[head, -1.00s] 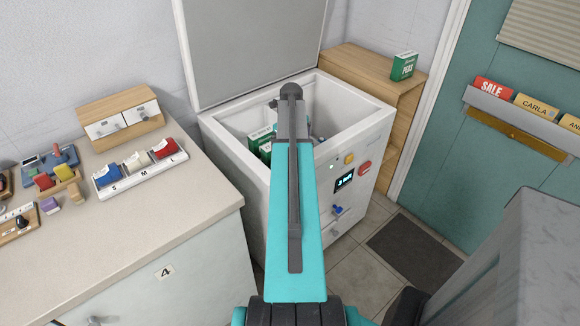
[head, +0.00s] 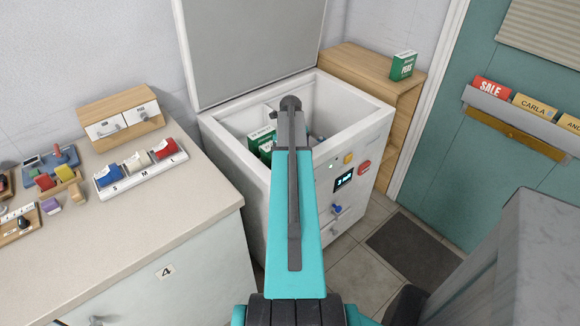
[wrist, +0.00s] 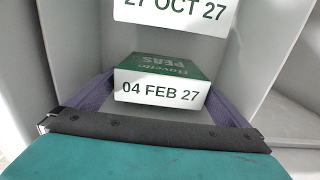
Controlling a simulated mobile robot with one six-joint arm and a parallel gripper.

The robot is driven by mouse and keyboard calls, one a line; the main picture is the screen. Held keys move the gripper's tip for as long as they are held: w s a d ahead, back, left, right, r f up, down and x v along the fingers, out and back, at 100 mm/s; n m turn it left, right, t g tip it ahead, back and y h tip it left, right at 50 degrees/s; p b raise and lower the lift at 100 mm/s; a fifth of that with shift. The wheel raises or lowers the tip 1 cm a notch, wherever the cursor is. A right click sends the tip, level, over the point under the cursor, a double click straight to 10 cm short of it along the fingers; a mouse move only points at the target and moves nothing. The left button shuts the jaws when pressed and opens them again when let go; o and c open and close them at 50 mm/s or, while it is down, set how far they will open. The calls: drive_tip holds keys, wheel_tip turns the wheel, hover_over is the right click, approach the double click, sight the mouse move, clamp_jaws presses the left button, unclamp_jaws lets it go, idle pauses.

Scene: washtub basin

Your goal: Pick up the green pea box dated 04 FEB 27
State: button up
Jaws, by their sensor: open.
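The green pea box dated 04 FEB 27 (wrist: 160,88) lies in the wrist view with its white date label facing me and its green top behind. My gripper (wrist: 162,92) is open, with one purple finger on each side of this box. I cannot tell whether the fingers touch it. Another box, labelled 27 OCT 27 (wrist: 172,14), is just beyond, cut off by the top edge. In the head view, green boxes (head: 261,138) show inside the white tub (head: 230,145), left of my arm. My arm hides my gripper there.
The tub's pale walls stand close around my gripper, and its lid (head: 250,45) is raised. Another green pea box (head: 403,66) stands on the wooden shelf (head: 365,65) behind right. A counter (head: 150,215) with small items is at left.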

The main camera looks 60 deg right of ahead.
drive_tip(key=shift+w+d+f+p, duration=0.1)
drive_tip(key=shift+f+p, duration=0.2)
drive_tip(key=shift+f, duration=0.9)
drive_tip(key=shift+w+f+p, duration=0.1)
drive_tip(key=shift+f+p, duration=0.2)
drive_tip(key=shift+f, duration=0.85)
drive_tip(key=shift+s, duration=0.1)
drive_tip(key=c, duration=1)
drive_tip(key=shift+r, duration=0.2)
drive_tip(key=shift+r+b, duration=0.95)
drive_tip(key=shift+r, duration=3.9)
